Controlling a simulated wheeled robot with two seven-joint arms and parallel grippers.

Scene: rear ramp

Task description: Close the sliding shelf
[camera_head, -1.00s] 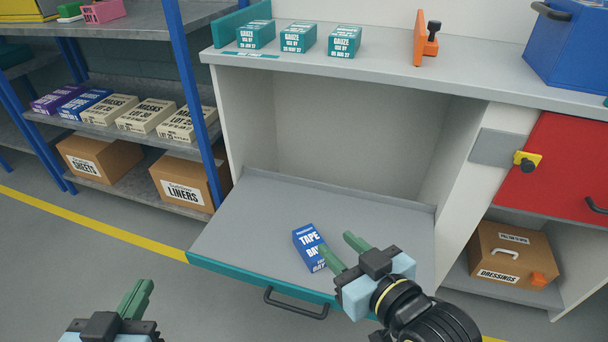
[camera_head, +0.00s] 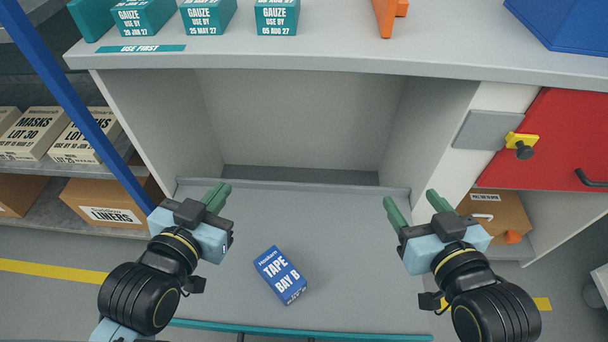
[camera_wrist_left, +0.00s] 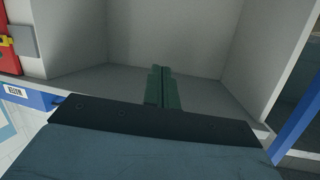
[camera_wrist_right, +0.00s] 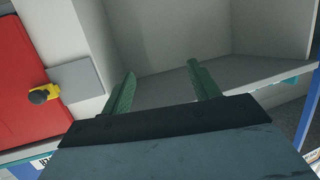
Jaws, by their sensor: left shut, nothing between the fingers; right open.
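The grey sliding shelf (camera_head: 340,250) is pulled out of the white cabinet. Its raised back lip is near the cabinet opening, and its teal front edge (camera_head: 300,331) runs along the bottom of the head view. The handle is almost wholly cut off there. A blue tape box (camera_head: 281,275) lies on the shelf. My left gripper (camera_head: 218,194) is shut and empty over the shelf's left side; its closed fingers also show in the left wrist view (camera_wrist_left: 162,88). My right gripper (camera_head: 411,202) is open and empty over the right side, fingers apart in the right wrist view (camera_wrist_right: 161,80).
The counter (camera_head: 330,45) above holds teal gauze boxes (camera_head: 208,15), an orange item and a blue case (camera_head: 565,20). Right of the opening are a yellow latch (camera_head: 521,141) and red door (camera_head: 560,145). A rack with a blue post (camera_head: 85,105) stands left. The cabinet bay (camera_head: 300,125) looks empty.

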